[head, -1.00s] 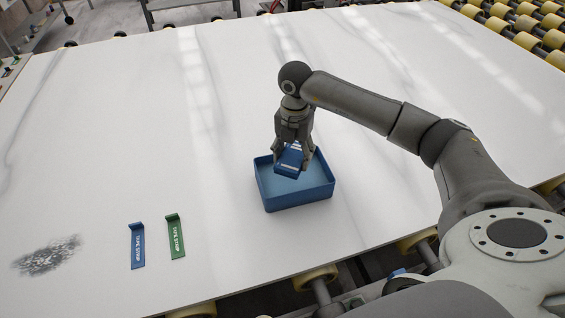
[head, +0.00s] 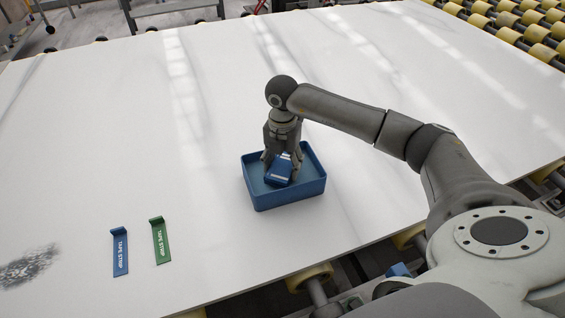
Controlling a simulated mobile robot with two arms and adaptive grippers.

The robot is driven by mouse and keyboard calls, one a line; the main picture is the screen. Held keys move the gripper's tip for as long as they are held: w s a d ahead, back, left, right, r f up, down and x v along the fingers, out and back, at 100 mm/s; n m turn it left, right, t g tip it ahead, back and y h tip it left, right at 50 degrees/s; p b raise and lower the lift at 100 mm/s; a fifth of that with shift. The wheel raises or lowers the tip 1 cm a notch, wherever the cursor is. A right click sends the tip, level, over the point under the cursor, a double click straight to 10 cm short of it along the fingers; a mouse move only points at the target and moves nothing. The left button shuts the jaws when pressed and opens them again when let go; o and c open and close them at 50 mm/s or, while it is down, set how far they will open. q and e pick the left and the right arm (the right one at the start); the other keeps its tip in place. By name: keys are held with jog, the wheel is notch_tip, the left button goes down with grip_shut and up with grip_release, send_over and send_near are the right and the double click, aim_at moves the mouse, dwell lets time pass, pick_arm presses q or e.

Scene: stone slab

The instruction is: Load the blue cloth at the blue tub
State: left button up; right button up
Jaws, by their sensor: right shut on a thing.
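The blue tub (head: 290,194) is a shallow open box on the white slab, a little right of the middle of the head view. The blue cloth (head: 278,171) is a small folded bundle with pale stripes. My right gripper (head: 281,163) points down into the tub and is shut on the cloth. The cloth is tilted and sits within the tub's walls; I cannot tell whether it touches the floor. The gripper's fingers partly hide it. My left gripper is not in view.
A blue tape stop (head: 120,252) and a green tape stop (head: 160,241) lie on the slab (head: 210,215) left of the tub. A dark speckled patch (head: 28,267) marks the slab at the far left. Yellow rollers (head: 500,25) line the back right. The slab behind the tub is clear.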

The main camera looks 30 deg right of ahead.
aim_at(283, 164)
jog(key=shift+f+b, duration=0.35)
jog(key=shift+f, duration=0.2)
dwell(1.8)
jog(key=shift+s, duration=0.1)
jog(key=shift+r+p, duration=2.6)
jog(key=shift+r, duration=1)
jog(key=shift+f, duration=0.1)
